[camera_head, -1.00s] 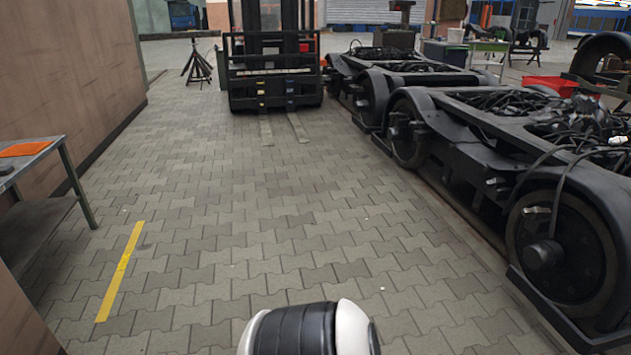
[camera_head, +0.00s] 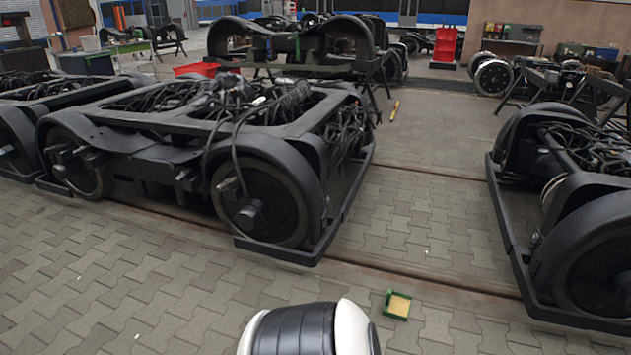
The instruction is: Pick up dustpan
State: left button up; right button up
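A small green-edged object with a tan-yellow inside (camera_head: 399,305) lies on the paving just right of the bottom centre. It may be the dustpan, but it is too small to be sure. It lies on the near side of the rail, in front of the gap between two bogies. No gripper is in view. A rounded black and white part of my own body shows at the bottom centre, left of the green object.
A large dark bogie (camera_head: 150,135) stands left of centre, another bogie (camera_head: 600,230) at the right. A paved gap crossed by rails lies between them. A yellow item (camera_head: 395,110) lies on the floor farther back. The near paving at left is clear.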

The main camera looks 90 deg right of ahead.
aim_at(397, 305)
jog(key=z, duration=2.35)
